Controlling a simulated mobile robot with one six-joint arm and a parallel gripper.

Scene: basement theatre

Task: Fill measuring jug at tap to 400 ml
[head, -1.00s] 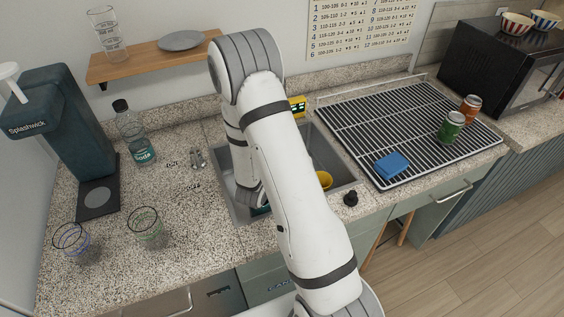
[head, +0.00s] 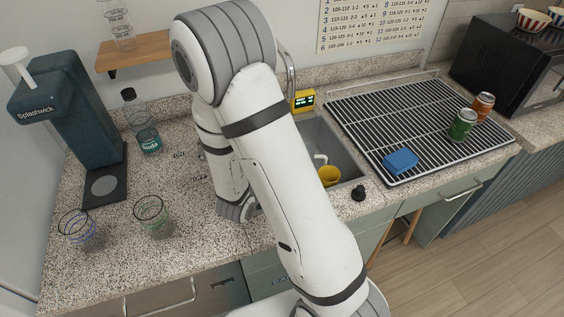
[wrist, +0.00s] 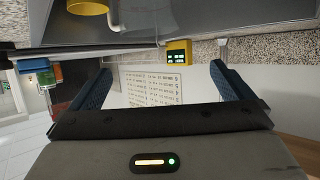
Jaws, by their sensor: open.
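A clear vessel with printed measuring marks, seemingly the measuring jug (head: 121,32), stands on the wall shelf at upper left in the head view. The grey tap (head: 290,72) rises behind the sink (head: 345,158), partly hidden by my arm. A yellow box with a lit display (head: 304,100) sits beside the tap; it also shows in the wrist view (wrist: 178,52). My gripper (wrist: 160,68) is open, with nothing between its fingers in the wrist view, which is upside down. In the head view my arm hides the fingers; the wrist is over the counter left of the sink.
A yellow mug (head: 329,175) is in the sink. Two glasses (head: 150,215) (head: 78,230), a soda bottle (head: 146,130) and a Splashwick machine (head: 75,110) stand on the left counter. A drying rack (head: 400,115) holds a blue sponge (head: 402,161) and two cans (head: 463,124).

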